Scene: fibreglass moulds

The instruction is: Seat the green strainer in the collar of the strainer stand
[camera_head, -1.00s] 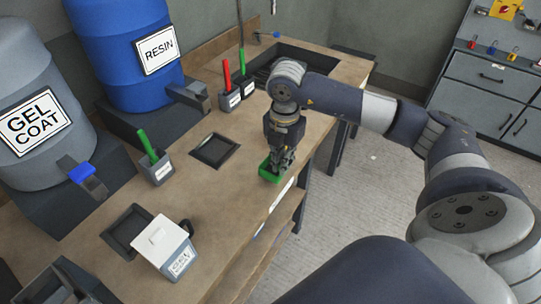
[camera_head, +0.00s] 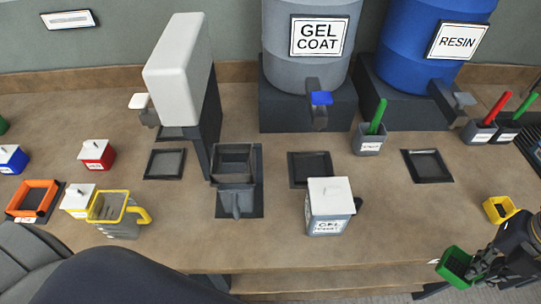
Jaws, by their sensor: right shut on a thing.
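The green strainer (camera_head: 453,263), a small square box shape with a dark inside, is at the lower right, near the front edge of the bench. My right gripper (camera_head: 476,266) is shut on its right side and holds it tilted. A dark stand (camera_head: 235,163) with a square open top, which looks like the strainer stand, is on a dark base plate left of centre. The strainer is well to its right and apart from it. My left gripper is not in view.
A grey-white gel coat container (camera_head: 330,207) stands between the stand and the strainer. A yellow square piece (camera_head: 500,209) lies near my right gripper. A yellow-rimmed jug (camera_head: 108,209) and an orange square piece (camera_head: 35,198) are at left. Drums line the back. Bench (camera_head: 400,215) is clear right of the container.

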